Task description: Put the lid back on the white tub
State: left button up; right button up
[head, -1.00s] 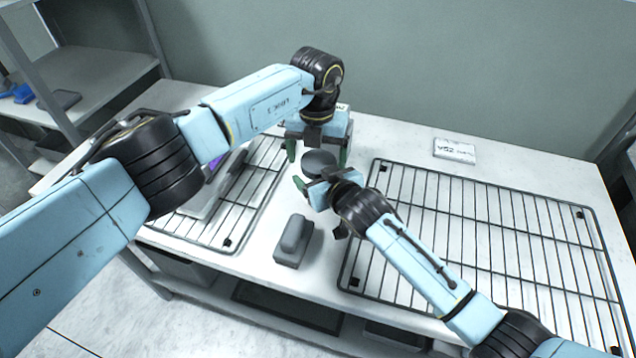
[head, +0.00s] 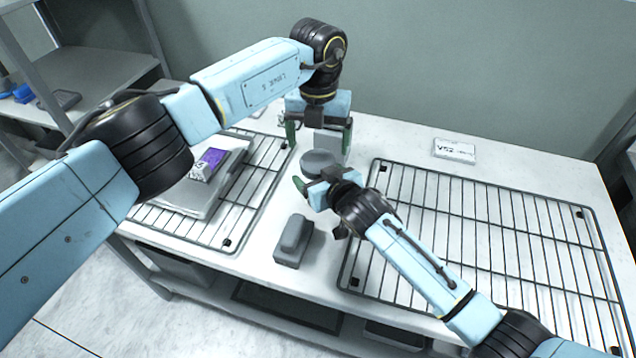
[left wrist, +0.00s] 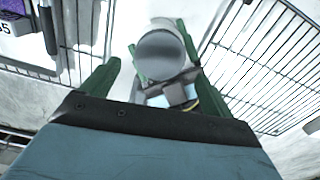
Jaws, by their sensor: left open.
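A round grey top (head: 319,163) shows at the middle of the table, and as a grey disc in the left wrist view (left wrist: 163,55). A pale wall (left wrist: 166,24) shows beyond the disc, apparently the white tub. I cannot tell whether the disc is its lid or its open mouth. My left gripper (head: 319,137) is open above and behind the disc, with its green fingers apart. A pale upright piece (head: 330,150) shows between them. My right gripper (head: 316,185) is low beside the disc, with its fingers on either side; their contact is hidden.
A grey block with a raised handle (head: 293,240) lies at the front. Wire racks stand on the left (head: 225,241) and right (head: 480,190). A white card (head: 454,150) lies at the back.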

aim_at(318, 160)
pick_arm(q)
jog(key=shift+r+n, duration=1.7)
notch_tip(318, 160, down, 8)
jog(key=shift+f, duration=0.1)
jog(key=c, duration=1)
jog(key=m, duration=0.3)
